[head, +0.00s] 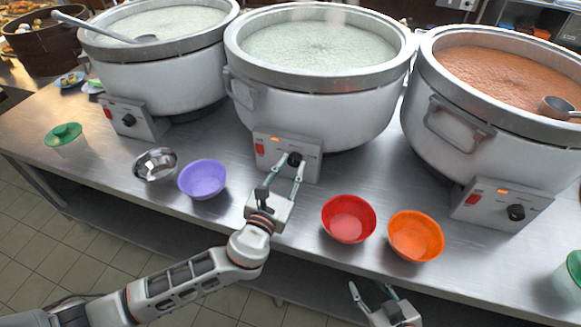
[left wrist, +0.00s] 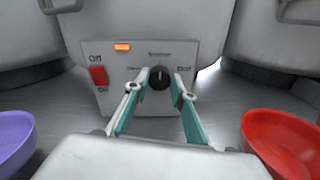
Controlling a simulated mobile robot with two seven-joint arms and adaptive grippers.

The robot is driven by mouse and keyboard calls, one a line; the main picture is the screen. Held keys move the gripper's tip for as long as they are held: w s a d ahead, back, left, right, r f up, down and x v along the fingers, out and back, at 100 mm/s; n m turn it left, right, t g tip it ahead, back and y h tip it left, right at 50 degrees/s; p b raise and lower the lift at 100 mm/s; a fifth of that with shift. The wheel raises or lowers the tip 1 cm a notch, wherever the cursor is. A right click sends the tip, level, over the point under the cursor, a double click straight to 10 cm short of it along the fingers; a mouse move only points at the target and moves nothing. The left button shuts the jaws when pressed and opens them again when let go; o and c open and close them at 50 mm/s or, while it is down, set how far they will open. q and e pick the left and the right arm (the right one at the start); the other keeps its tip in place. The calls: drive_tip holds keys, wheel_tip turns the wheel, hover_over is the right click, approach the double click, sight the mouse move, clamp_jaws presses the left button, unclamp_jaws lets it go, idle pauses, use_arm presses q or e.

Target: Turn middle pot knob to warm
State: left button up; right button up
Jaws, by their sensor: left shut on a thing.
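The middle pot (head: 318,95) is a large white stockpot of pale congee in the head view. Its control box (head: 275,150) has a red switch, a lit orange lamp and a black knob (head: 295,159). In the left wrist view the black knob (left wrist: 159,78) sits between my left gripper's teal fingertips, its pale mark pointing about straight up. Lettering surrounds it, too small to read surely. My left gripper (head: 288,170) is shut on the knob; it also shows in the left wrist view (left wrist: 159,84). My right gripper (head: 372,291) is open and empty at the table's front edge.
Red bowl (head: 349,219) and orange bowl (head: 416,236) stand right of my left gripper; purple bowl (head: 202,179) and metal bowl (head: 155,165) stand left. The left pot (head: 150,75) and right pot (head: 480,145) flank the middle one, each with a ladle.

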use_arm(q)
drive_tip(key=shift+n, duration=0.3)
drive_tip(key=n+b, duration=0.1)
drive_tip(key=n, duration=0.1)
drive_tip(key=shift+f+n, duration=0.15)
drive_tip(key=shift+n, duration=0.25)
drive_tip(key=n+b, duration=0.2)
drive_tip(key=n, duration=0.1)
drive_tip(key=shift+n, duration=0.3)
drive_tip(key=n+b, duration=0.1)
drive_tip(key=n, duration=0.2)
drive_tip(key=shift+a+n, duration=0.1)
drive_tip(key=shift+n, duration=0.2)
drive_tip(key=shift+n+t+b, duration=0.3)
drive_tip(key=shift+n+b, duration=0.25)
drive_tip(key=shift+n, duration=1.45)
drive_tip(key=o, duration=1.1)
